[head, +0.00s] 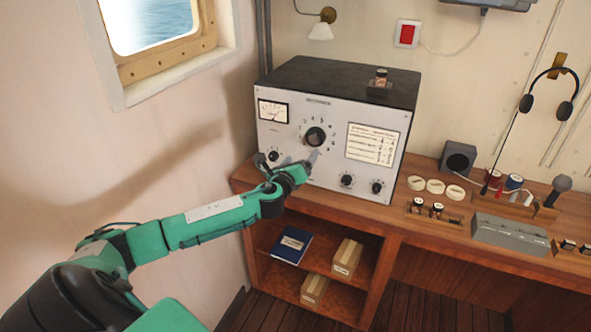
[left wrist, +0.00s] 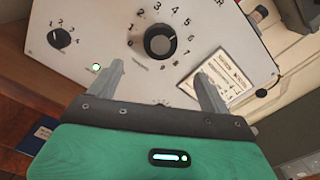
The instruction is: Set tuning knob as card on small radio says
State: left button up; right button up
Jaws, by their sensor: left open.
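The radio is a box with a black top and a white front panel (head: 285,150). Its large black tuning knob (head: 315,137) sits mid-panel within a ring of numbers; it also shows in the left wrist view (left wrist: 160,42). I cannot tell its setting. A printed card (head: 373,146) is on the panel right of the knob, its text too small to read; a card also shows in the left wrist view (left wrist: 214,78). My left gripper (head: 287,160) is open and empty, below and left of the knob in the head view. In the left wrist view its fingers (left wrist: 162,82) are apart, short of the knob. My right gripper is not in view.
Smaller knobs (head: 347,180) line the panel's lower part, and a meter (head: 273,111) is at upper left. A small black speaker box (head: 458,158), white discs (head: 435,187) and a grey box (head: 507,232) stand right on the bench. The wall is close at left.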

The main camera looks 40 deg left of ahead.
pick_arm(q)
jog(key=v, duration=0.3)
jog(key=shift+b, duration=0.35)
jog(key=shift+f, duration=0.1)
